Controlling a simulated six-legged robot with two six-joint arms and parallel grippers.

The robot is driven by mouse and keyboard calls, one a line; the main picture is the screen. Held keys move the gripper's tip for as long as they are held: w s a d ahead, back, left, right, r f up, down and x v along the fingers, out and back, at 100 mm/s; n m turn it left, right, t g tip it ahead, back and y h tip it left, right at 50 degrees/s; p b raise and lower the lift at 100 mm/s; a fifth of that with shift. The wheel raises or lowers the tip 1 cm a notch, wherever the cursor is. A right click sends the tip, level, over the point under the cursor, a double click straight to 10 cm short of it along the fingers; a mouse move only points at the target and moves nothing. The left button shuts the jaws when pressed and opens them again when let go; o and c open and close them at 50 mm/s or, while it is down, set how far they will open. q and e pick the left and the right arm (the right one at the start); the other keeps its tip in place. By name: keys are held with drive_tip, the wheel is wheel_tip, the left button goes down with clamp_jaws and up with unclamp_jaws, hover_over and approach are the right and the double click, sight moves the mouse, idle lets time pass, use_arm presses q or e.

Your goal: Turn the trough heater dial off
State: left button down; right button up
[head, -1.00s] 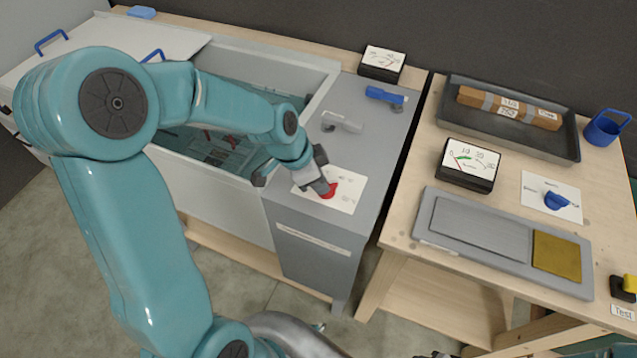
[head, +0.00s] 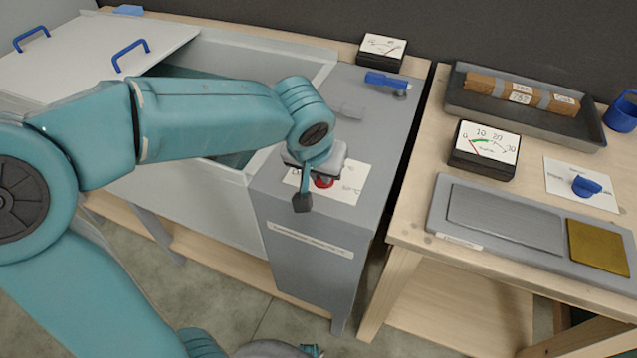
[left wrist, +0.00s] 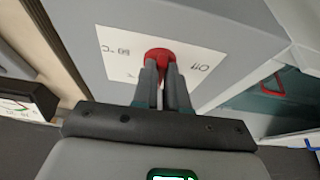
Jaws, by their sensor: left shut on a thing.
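The red heater dial (head: 323,183) sits on a white label plate (head: 345,186) on the grey control top beside the trough (head: 255,58). My left gripper (head: 312,190) is over the dial and hides most of it in the head view. In the left wrist view the gripper (left wrist: 160,88) is shut on the red dial (left wrist: 160,55), a finger on each side. The label (left wrist: 190,50) shows "Off" to the right and a °C mark to the left there. The dial's exact pointing is hidden by the fingers. My right gripper is not in view.
A gauge (head: 383,50) stands at the back. The right bench holds another gauge (head: 484,150), a blue dial (head: 586,186) and a tray (head: 462,100). A blue-handled lid (head: 90,50) lies left.

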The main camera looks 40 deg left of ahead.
use_arm(q)
drive_tip(key=n+b, duration=0.1)
drive_tip(key=n+y, duration=0.1)
drive_tip(key=n+b, duration=0.1)
drive_tip(key=shift+w+d+f+n+g+b, duration=0.1)
drive_tip(key=shift+w+d+n+g+b, duration=0.1)
drive_tip(key=shift+d+n+g+b, duration=0.15)
drive_tip(key=shift+w+n+y+b, duration=0.1)
drive_tip(key=shift+n+y+b, duration=0.35)
drive_tip(key=shift+n, duration=0.5)
drive_tip(key=n, duration=0.1)
drive_tip(key=n+g+y, duration=0.1)
drive_tip(key=shift+w+d+n, duration=0.15)
drive_tip(key=shift+d+n, duration=0.05)
drive_tip(key=shift+n, duration=0.2)
drive_tip(key=n, duration=0.1)
drive_tip(key=n+g, duration=0.1)
drive_tip(key=n, duration=0.1)
drive_tip(key=n+g, duration=0.1)
drive_tip(key=shift+w+d+y, duration=0.1)
drive_tip(key=shift+w+y, duration=0.15)
drive_tip(key=shift+w, duration=0.05)
drive_tip(key=shift+w+n+g+p, duration=0.25)
drive_tip(key=shift+n+g, duration=0.2)
drive_tip(key=shift+n, duration=0.8)
drive_tip(key=shift+w+n+g+p, duration=0.15)
drive_tip(key=shift+n+g, duration=0.25)
drive_tip(key=shift+n, duration=0.85)
